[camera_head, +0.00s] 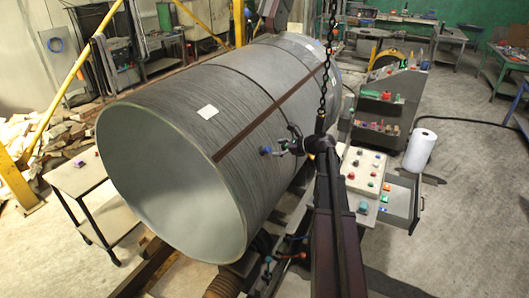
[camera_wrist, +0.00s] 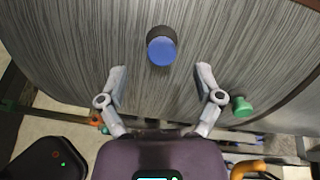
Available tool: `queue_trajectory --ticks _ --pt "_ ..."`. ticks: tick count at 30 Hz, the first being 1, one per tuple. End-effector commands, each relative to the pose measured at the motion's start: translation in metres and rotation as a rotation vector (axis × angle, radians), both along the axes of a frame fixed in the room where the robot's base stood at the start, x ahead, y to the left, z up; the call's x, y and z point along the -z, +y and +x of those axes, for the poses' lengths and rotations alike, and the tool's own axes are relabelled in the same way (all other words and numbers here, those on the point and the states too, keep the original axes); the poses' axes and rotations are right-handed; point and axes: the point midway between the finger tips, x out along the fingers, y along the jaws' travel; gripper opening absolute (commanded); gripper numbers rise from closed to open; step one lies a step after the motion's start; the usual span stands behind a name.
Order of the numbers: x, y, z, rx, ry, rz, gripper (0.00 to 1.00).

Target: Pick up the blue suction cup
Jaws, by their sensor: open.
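The blue suction cup (camera_wrist: 161,50) is a round blue piece with a dark base on the side of the large grey ribbed cylinder (camera_wrist: 60,30). In the wrist view it is ahead of my gripper (camera_wrist: 162,72), centred between the fingers and apart from both. The fingers are spread and hold nothing. In the head view the blue cup (camera_head: 265,151) shows on the right side of the cylinder (camera_head: 190,120), just left of my gripper (camera_head: 284,144). How far the fingertips are from the cylinder is hard to tell.
A green knob-like piece (camera_wrist: 241,106) is just right of my right finger. A control panel (camera_head: 364,170) with coloured buttons and an open drawer (camera_head: 403,200) stand right of my arm. A chain (camera_head: 325,70) hangs near it. A small table (camera_head: 78,172) stands left.

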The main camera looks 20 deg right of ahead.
Motion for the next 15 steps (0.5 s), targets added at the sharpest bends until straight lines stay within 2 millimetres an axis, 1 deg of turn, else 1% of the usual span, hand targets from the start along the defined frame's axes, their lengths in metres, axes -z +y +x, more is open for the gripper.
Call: queue_trajectory --ticks 8,11,15 --pt "0.000 0.001 0.001 -0.001 0.000 -0.001 0.84" --pt "0.002 0.004 0.005 -0.001 0.000 -0.001 0.84" --pt "0.008 0.011 0.015 -0.002 0.000 0.000 0.84"
